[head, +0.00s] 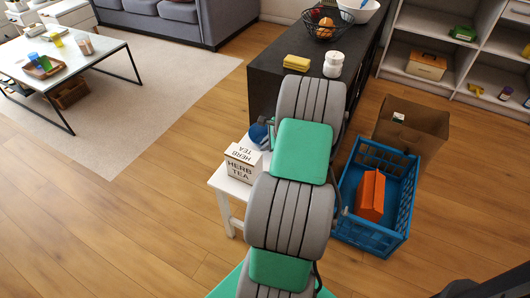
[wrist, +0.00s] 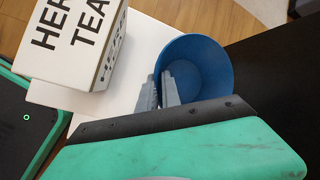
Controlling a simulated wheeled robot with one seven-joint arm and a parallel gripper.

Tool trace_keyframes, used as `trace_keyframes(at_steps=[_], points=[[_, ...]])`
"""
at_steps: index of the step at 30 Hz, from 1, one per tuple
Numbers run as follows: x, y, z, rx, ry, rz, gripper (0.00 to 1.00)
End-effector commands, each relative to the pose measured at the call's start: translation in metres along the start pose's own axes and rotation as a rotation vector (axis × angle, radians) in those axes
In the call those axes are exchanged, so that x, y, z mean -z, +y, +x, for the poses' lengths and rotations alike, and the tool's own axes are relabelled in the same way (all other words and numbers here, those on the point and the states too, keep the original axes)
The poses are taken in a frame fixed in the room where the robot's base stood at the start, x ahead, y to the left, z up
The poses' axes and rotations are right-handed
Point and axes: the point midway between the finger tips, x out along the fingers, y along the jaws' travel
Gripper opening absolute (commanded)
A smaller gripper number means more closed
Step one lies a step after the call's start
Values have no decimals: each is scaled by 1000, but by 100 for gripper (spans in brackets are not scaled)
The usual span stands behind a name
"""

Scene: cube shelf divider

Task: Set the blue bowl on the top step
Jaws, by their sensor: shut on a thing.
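The blue bowl (wrist: 205,62) is at the upper middle of the wrist view, with its hollow inside showing. My gripper (wrist: 159,77) is shut on its near left wall, one finger on each side of the rim. In the head view the bowl (head: 258,134) is mostly hidden behind my arm. A low white stand (head: 221,184) is left of my arm, and its white top (wrist: 145,42) lies under and left of the bowl in the wrist view.
A HERB TEA box (head: 242,164) stands on the white stand, close left of the bowl. A dark cabinet (head: 262,78) is right behind it. A blue crate (head: 350,228) and a brown box (head: 412,132) stand on the floor to the right.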

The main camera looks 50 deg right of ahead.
Motion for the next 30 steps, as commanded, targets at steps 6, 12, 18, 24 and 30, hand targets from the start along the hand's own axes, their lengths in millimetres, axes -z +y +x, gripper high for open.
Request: trace_keyframes(at_steps=[6,12,18,24,30], points=[[9,4,28,0,1,3,0],[13,8,37,3,2,0,0],[14,9,40,2,1,1,0],[13,9,39,2,1,1,24],[13,9,39,2,1,1,30]])
